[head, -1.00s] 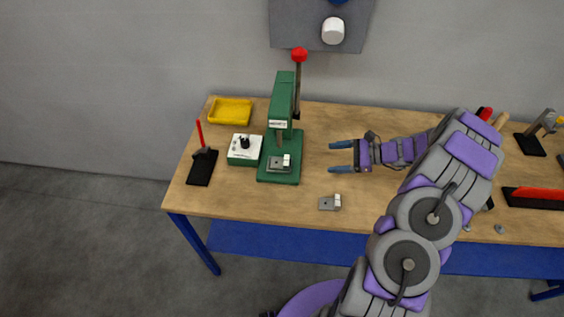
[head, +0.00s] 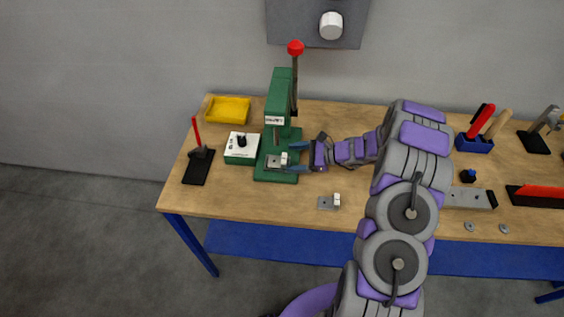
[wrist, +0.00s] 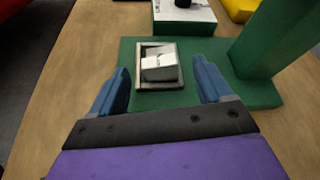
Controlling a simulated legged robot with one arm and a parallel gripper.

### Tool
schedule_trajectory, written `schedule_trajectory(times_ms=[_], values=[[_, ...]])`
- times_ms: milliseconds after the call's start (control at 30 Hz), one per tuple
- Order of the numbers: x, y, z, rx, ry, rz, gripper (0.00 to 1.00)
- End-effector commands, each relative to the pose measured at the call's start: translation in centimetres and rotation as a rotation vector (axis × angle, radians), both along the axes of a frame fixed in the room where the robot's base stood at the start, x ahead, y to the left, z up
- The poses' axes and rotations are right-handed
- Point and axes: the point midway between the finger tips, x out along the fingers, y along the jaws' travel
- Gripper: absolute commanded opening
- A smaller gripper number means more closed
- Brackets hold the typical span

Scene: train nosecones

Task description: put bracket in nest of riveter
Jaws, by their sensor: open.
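The green riveter (head: 280,100) with a red-knobbed lever stands at the table's back left. Its nest (wrist: 137,80) is a square grey frame on the green base. A small grey bracket (head: 274,160) with a raised block sits at the nest; in the wrist view this bracket (wrist: 160,67) lies inside the frame, slightly tilted. My gripper (head: 293,157) is open and empty at the base's right edge. In the wrist view, its blue fingers (wrist: 161,85) flank the nest, apart from the bracket.
A white-topped green box (head: 241,148) stands left of the riveter, with a yellow tray (head: 228,110) behind. A black stand with a red handle (head: 198,165) is at the left edge. Tools and a blue holder (head: 474,145) are at right. The front middle is mostly clear.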

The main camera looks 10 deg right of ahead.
Motion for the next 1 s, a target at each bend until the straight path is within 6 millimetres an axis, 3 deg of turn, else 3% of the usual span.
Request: schedule_trajectory(times_ms=[200,467,1000], values=[[0.8,2.1,-0.9,-0.003,-0.001,0.001,0.79],[0.8,2.1,-0.9,-0.001,-0.001,0.000,0.78],[0.8,2.1,-0.9,-0.001,0.000,0.000,0.26]])
